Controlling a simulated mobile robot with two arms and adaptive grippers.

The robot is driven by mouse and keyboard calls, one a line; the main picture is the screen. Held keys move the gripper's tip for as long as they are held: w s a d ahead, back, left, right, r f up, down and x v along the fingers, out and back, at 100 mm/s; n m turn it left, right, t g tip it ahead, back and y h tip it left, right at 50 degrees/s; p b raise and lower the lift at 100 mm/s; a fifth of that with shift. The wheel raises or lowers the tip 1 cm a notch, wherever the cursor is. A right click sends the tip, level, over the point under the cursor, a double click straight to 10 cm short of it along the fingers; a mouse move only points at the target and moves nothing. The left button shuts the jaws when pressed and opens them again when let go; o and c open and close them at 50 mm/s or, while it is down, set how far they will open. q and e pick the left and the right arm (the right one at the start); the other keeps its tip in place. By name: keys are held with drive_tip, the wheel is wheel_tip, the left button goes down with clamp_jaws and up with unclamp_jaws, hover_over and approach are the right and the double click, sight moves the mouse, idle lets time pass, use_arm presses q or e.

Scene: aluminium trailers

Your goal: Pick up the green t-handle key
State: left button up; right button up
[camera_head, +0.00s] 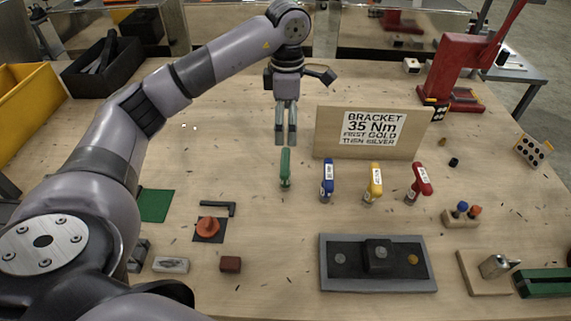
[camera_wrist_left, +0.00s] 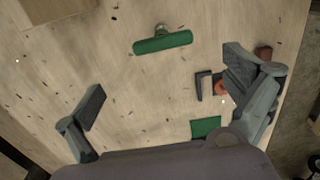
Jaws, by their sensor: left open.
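The green t-handle key (camera_head: 285,168) stands upright on the wooden table, left of a row of similar keys. In the left wrist view its green crossbar handle (camera_wrist_left: 162,43) lies near the top middle, with a short metal shank end showing beside it. My left gripper (camera_head: 286,143) points down just behind the green key in the head view. In the left wrist view the gripper (camera_wrist_left: 165,85) has its two fingers spread wide, with bare table between them. The fingers do not touch the key. My right gripper is not in view.
A blue key (camera_head: 327,180), a yellow key (camera_head: 373,184) and a red key (camera_head: 419,182) stand to the right. A bracket sign (camera_head: 335,143) stands behind them. A grey tray (camera_head: 330,284) lies in front. A black hex key (camera_head: 218,208) and an orange knob (camera_head: 208,227) lie front left.

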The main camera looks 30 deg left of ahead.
use_arm(q)
drive_tip(key=p, duration=0.2)
hover_over(285, 160)
drive_tip(key=f, duration=0.6)
drive_tip(key=shift+w+f, duration=0.3)
drive_tip(key=shift+f, duration=0.6)
drive_tip(key=shift+f+p, duration=0.25)
drive_tip(key=shift+p, duration=0.2)
drive_tip(key=f, duration=0.1)
drive_tip(key=f+p, duration=0.2)
drive_tip(key=shift+s+f, duration=0.3)
drive_tip(key=shift+f, duration=0.5)
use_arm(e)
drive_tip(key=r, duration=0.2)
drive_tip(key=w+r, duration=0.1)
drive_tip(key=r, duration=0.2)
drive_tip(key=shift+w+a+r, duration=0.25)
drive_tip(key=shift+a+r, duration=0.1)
use_arm(q)
drive_tip(key=shift+c, duration=1.3)
drive_tip(key=c, duration=1.2)
drive_tip(key=shift+c, duration=0.4)
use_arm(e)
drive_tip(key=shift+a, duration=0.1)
